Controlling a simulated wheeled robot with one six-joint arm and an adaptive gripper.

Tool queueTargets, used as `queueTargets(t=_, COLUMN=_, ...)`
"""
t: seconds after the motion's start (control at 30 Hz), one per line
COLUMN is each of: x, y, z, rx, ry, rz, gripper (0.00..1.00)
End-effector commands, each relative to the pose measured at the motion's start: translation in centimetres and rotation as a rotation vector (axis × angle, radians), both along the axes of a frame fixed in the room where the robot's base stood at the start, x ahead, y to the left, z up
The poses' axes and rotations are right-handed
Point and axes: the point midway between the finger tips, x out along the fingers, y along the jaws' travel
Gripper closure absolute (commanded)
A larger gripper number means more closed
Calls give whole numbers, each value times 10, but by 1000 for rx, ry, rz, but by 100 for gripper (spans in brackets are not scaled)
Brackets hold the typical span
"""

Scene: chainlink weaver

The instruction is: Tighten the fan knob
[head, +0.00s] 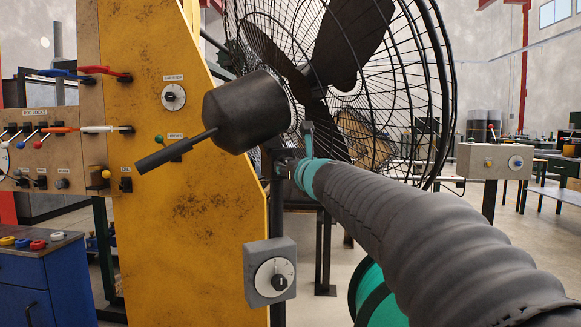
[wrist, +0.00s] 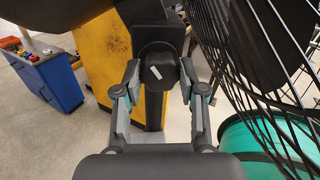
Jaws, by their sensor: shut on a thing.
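The fan knob (wrist: 161,72) is a dark round knob with a white mark, on a black clamp piece of the fan's stand. In the wrist view it sits between the two fingertips of my gripper (wrist: 159,80), which is shut on it from both sides. The white mark slants. In the head view my gripper (head: 300,155) is at the fan post (head: 278,215), just below the fan's motor housing (head: 246,108); my arm comes in from the lower right. The knob is hard to make out there. The caged fan (head: 345,45) stands behind.
A grey box with a dial (head: 270,272) is on the post below my gripper. A yellow machine panel (head: 190,230) with switches stands left. A blue cabinet (head: 45,285) is at far left. A teal drum (head: 375,295) sits under my arm. A black handle (head: 175,152) sticks out from the housing.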

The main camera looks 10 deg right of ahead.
Motion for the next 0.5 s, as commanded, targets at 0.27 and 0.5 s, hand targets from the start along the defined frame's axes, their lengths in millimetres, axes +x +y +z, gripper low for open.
queueTargets(t=0.27, x=0, y=0, z=0, rx=-1, ry=-1, rz=0, gripper=34)
queueTargets(t=0.5, x=-1, y=0, z=0, rx=-1, ry=0, rz=0, gripper=34)
